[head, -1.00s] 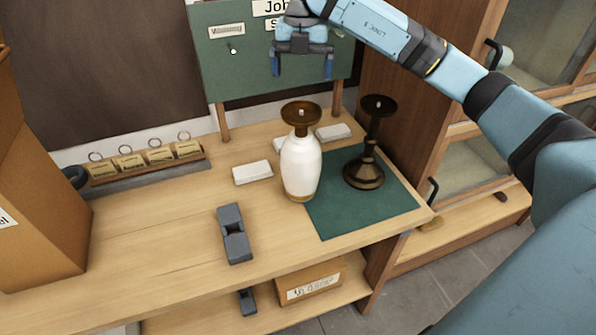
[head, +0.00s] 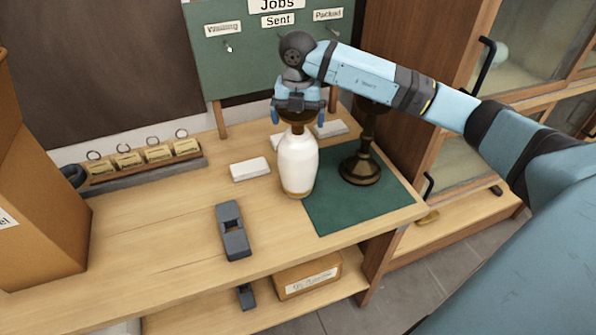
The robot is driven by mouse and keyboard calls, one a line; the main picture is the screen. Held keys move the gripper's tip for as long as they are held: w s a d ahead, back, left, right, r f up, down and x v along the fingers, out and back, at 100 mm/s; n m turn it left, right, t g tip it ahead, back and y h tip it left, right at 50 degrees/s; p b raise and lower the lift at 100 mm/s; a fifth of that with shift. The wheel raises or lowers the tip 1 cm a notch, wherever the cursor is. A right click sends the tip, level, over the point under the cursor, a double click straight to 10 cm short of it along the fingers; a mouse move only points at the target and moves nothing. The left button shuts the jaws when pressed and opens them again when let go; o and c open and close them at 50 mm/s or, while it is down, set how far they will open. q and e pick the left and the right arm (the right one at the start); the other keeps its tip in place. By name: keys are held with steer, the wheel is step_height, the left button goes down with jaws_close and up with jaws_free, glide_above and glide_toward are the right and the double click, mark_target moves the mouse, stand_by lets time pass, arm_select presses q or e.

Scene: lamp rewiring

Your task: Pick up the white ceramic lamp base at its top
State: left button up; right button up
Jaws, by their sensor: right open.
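The white ceramic lamp base (head: 297,163) stands upright on the bench, at the left edge of the green mat (head: 325,215). Its brown top cup is mostly hidden by my right gripper (head: 297,117). The gripper points down over the top of the lamp base with its blue fingers apart, one on each side of the cup. I cannot tell whether the fingers touch it. A dark bronze lamp base (head: 361,168) stands on the mat just to the right, its top partly hidden behind my right arm. My left gripper is not in view.
A grey block (head: 232,231) lies on the bench in front. White boxes (head: 250,169) lie left of and behind the lamp. A tag rack (head: 145,163) and cardboard box (head: 40,200) are at left. A green board (head: 235,80) stands behind.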

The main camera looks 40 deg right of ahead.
steer(key=c, duration=1.4)
steer(key=shift+r, duration=0.1)
steer(key=shift+c, duration=0.2)
